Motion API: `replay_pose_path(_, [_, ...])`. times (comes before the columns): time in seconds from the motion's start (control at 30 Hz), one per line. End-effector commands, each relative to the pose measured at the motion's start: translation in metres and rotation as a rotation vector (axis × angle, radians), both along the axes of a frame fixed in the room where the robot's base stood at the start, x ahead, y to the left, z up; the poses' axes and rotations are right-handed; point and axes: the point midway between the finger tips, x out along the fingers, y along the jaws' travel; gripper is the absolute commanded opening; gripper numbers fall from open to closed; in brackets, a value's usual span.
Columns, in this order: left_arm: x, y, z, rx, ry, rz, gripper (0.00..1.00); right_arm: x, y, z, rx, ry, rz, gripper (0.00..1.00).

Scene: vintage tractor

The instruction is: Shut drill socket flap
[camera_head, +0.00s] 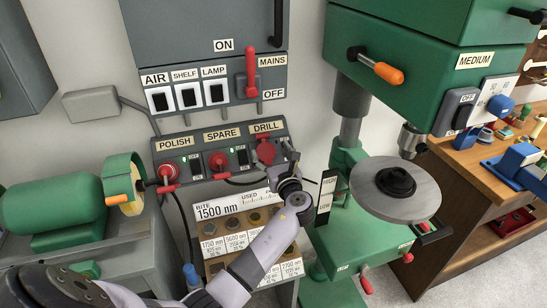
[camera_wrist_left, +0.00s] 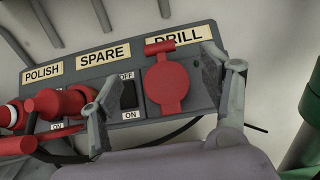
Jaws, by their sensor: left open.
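The drill socket flap (camera_head: 265,151) is a round red cover under a red bar, below the DRILL label on the grey socket panel. In the left wrist view the flap (camera_wrist_left: 166,84) hangs down over its socket place, with a small tab at its lower edge. I cannot tell whether it lies flush. My left gripper (camera_head: 288,160) is in front of the panel's right end. In the left wrist view its open fingers (camera_wrist_left: 160,88) stand to either side of the flap, with nothing between them held. My right gripper is not in view.
Red plugs sit at the POLISH (camera_head: 167,172) and SPARE (camera_head: 218,161) sockets, with cables hanging. A switch box (camera_head: 215,75) with a red mains lever is above. A green drill press (camera_head: 395,190) stands right, a green grinder (camera_head: 70,205) left. A bit rack (camera_head: 225,235) is below.

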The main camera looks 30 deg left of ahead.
Motion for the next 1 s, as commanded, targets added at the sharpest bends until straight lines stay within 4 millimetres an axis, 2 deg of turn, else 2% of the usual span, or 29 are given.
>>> replay_pose_path(0.17, [-0.012, -0.015, 0.000, 0.000, 0.000, -0.001, 0.71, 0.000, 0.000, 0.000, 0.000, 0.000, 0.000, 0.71])
replay_pose_path(0.47, [-0.015, -0.018, 0.000, 0.000, 0.000, 0.000, 0.71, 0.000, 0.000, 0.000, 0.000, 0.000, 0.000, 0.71])
replay_pose_path(0.57, [-0.015, -0.017, -0.001, -0.006, -0.003, 0.001, 0.66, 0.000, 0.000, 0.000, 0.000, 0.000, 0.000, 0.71])
replay_pose_path(0.67, [-0.023, -0.007, -0.012, -0.077, -0.037, 0.005, 0.60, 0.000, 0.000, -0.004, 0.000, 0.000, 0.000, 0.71])
replay_pose_path(0.77, [-0.040, 0.012, -0.035, -0.263, -0.128, 0.017, 0.53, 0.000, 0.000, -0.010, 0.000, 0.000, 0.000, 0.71])
replay_pose_path(0.9, [-0.073, 0.035, -0.074, -0.668, -0.322, 0.048, 0.44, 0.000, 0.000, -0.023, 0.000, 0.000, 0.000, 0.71])
replay_pose_path(1.0, [-0.096, 0.036, -0.095, -0.974, -0.449, 0.084, 0.37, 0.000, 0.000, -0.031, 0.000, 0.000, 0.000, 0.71])
